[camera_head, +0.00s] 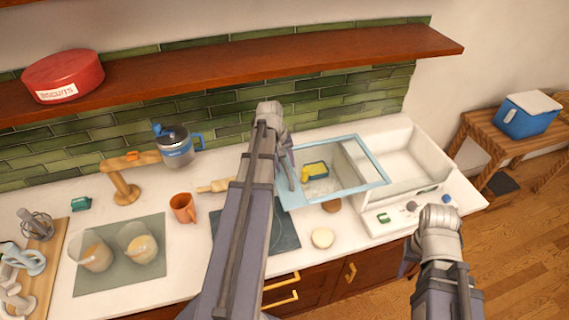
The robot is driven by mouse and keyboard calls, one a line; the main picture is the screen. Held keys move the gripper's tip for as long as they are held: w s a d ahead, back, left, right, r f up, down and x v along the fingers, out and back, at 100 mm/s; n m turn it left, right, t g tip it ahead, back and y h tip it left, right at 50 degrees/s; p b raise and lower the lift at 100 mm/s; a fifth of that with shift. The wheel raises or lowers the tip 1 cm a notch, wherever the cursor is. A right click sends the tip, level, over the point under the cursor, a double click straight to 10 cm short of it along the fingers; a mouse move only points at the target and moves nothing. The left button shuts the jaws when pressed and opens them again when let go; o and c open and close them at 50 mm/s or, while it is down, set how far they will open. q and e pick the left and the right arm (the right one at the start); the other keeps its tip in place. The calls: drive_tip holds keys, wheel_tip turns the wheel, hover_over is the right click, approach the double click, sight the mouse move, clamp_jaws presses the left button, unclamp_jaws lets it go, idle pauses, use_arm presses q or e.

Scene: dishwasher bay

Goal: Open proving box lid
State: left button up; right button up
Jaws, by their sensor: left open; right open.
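A white box with an open basin (412,160) stands at the right end of the counter. A clear panel with a light blue frame (372,160), which looks like its lid, reaches left from the basin and overlaps its left part. A yellow thing and a blue tray (316,168) show through or beneath the panel. My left gripper (291,180) is open at the left edge of the blue frame; I cannot tell whether it touches. My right gripper (409,255) is open and low in front of the box's front panel, partly hidden by my wrist.
An orange mug (183,208), a blue-lidded jug (175,147) and a mat with two bowls (120,278) stand left. A dark board (284,232) lies partly under my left arm. A blue cooler (526,117) stands on a bench.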

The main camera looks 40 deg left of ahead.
use_arm(q)
wheel_tip(320, 180, up, 8)
drive_tip(key=s+a+p, duration=0.1)
drive_tip(key=p, duration=0.6)
drive_tip(key=shift+f, duration=0.2)
drive_tip(key=shift+s, duration=0.1)
drive_tip(key=s+d+m+g+y, duration=0.1)
drive_tip(key=s+d+m, duration=0.3)
drive_tip(key=d, duration=0.9)
drive_tip(key=s+d+m, duration=0.1)
drive_tip(key=d+m, duration=0.5)
drive_tip(key=d, duration=0.7)
drive_tip(key=s+d+f+m+b, duration=0.1)
drive_tip(key=s+d+f+b, duration=0.1)
drive_tip(key=f+b, duration=0.5)
drive_tip(key=s+d+f+m+y+b, duration=0.1)
drive_tip(key=s+d+f+b, duration=0.1)
drive_tip(key=d+f+b, duration=0.3)
drive_tip(key=s+d+f+m+g+b, duration=0.1)
drive_tip(key=d+f+b, duration=0.3)
drive_tip(key=f+b, duration=0.6)
drive_tip(key=shift+s+f+m+y, duration=0.3)
drive_tip(key=shift+s+f+m, duration=0.25)
drive_tip(key=shift+s+m, duration=0.05)
